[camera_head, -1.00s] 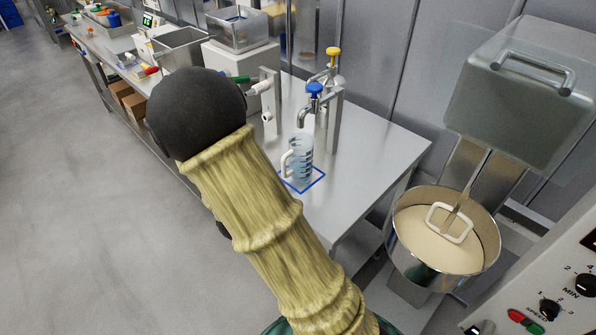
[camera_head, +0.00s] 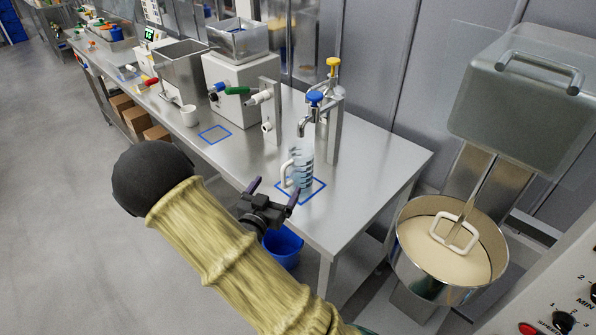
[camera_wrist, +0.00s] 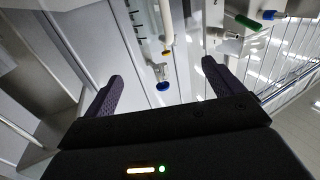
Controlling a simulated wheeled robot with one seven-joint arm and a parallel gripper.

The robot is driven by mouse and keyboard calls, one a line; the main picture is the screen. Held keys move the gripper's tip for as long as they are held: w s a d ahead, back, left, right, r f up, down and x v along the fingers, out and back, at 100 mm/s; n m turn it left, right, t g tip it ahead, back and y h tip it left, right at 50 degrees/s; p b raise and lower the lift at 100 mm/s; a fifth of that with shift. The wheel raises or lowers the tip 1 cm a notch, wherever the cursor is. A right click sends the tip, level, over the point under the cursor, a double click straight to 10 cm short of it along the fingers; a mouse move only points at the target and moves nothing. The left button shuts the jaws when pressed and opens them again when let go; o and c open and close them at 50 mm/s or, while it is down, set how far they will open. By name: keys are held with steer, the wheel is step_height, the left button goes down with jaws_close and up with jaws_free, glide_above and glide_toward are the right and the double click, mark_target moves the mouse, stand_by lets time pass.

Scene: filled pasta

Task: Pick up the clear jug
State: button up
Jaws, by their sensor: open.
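The clear jug (camera_head: 302,170) stands upright on the steel table under a tap with a blue knob (camera_head: 315,97). It has dark measuring marks and a white handle (camera_head: 286,174) on its left side. It stands within a blue square outline (camera_head: 314,193). My gripper (camera_head: 272,195) is open and empty, at the table's front edge, lower left of the jug and apart from it. In the wrist view both dark fingers of my gripper (camera_wrist: 161,75) show spread apart. The jug's marks and pale handle (camera_wrist: 166,25) appear beyond them, near the top.
A yellow-knobbed tap (camera_head: 333,66) stands behind the blue one. A white machine (camera_head: 240,92) with levers and a white cup (camera_head: 189,115) are further left. A blue bucket (camera_head: 283,246) is below the table edge. A mixer bowl (camera_head: 402,245) stands at right.

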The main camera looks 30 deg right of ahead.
mark_target(296, 160)
steer(key=p+x, duration=0.2)
steer(key=x, duration=0.7)
steer(key=shift+w, duration=0.1)
steer(key=shift+d, duration=0.1)
steer(key=shift+w+d+r+p, duration=0.15)
steer(key=shift+d+p, duration=0.2)
steer(key=shift+p, duration=0.1)
steer(key=p+x, duration=0.2)
steer(key=x, duration=0.1)
steer(key=shift+d, duration=0.4)
steer(key=shift+w+d, duration=0.3)
steer(key=shift+w, duration=0.05)
steer(key=shift+c, duration=0.4)
